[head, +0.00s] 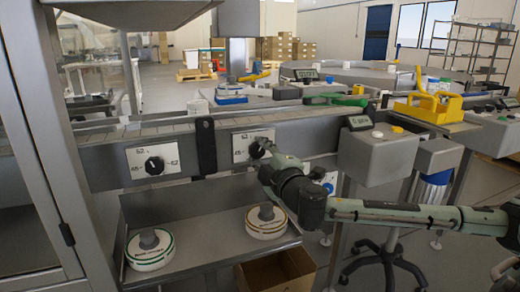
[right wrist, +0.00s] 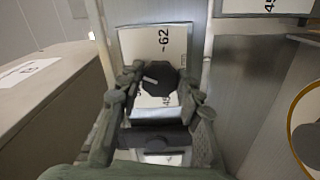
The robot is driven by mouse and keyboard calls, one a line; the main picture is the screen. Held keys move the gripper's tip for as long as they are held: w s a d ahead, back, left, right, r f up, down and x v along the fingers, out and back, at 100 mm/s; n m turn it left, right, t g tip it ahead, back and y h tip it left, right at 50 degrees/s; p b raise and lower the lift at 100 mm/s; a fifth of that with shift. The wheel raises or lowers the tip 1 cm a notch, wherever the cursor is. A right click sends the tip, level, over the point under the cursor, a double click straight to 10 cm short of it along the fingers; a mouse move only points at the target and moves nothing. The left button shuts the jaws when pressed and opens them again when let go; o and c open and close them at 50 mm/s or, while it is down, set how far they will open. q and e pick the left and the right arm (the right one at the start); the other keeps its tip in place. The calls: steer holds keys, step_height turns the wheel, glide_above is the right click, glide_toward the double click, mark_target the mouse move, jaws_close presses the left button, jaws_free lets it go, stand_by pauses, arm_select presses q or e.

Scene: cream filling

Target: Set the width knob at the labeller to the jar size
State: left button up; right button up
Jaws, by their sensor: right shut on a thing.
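Two white dial plates sit on the grey conveyor side, each with a black knob. The left knob (head: 154,165) stands free on its plate (head: 137,157). The right knob (head: 257,148) is at my right gripper (head: 262,156), on the right plate (head: 240,143). In the right wrist view my right gripper (right wrist: 160,92) has its fingers on both sides of the black knob (right wrist: 163,76), shut on it. Its pale pointer mark shows on the left side. The plate (right wrist: 150,42) reads 62 above and 45 lower right, partly hidden. My left gripper is not in view.
A steel tray (head: 205,240) below holds two label rolls, one green-edged (head: 150,258) and one brown-edged (head: 266,228). A cardboard box (head: 277,272) stands beneath. A grey display box (head: 375,155) is right of the plates. A dark upright bracket (head: 206,145) separates the plates.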

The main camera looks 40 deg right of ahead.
steer(key=n+p, duration=0.4)
steer(key=n, duration=0.3)
steer(key=shift+r+n, duration=0.15)
steer(key=shift+n, duration=0.15)
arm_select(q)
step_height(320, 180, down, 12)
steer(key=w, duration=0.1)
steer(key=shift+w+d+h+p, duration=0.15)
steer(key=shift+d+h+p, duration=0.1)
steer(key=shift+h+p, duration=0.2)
arm_select(e)
steer(key=shift+n, duration=0.8)
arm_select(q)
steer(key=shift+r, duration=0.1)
arm_select(e)
steer(key=o, duration=1.2)
steer(key=shift+c, duration=0.2)
steer(key=v, duration=1.2)
